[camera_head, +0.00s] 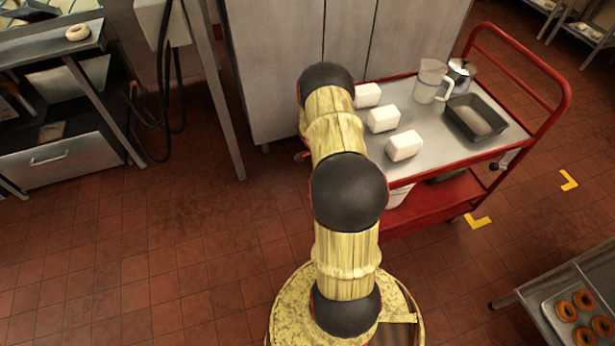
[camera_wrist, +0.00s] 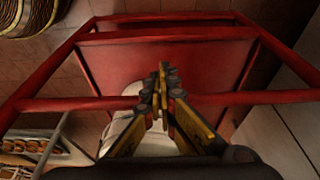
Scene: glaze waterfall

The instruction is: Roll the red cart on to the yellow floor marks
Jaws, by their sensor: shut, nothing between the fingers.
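The red cart (camera_head: 430,205) stands right of my arm in the head view, with a grey metal top and a red lower shelf. Its raised push handle (camera_head: 557,75) is at the right end. Two yellow corner floor marks, one (camera_head: 569,180) farther right and one (camera_head: 477,221) near the cart's lower right corner, show on the tiles. My gripper (camera_wrist: 163,72) is shut and empty in the wrist view, over the cart's red rails and shelf (camera_wrist: 205,58). It looks close to the crossbar; contact cannot be told. My arm hides it in the head view.
White blocks (camera_head: 404,145), a clear jug (camera_head: 432,80), a metal pot (camera_head: 461,74) and a dark pan (camera_head: 476,117) stand on the cart. A white container (camera_wrist: 140,132) is below. Cabinets (camera_head: 275,70) stand behind; a doughnut table (camera_head: 540,288) is lower right. Left floor is clear.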

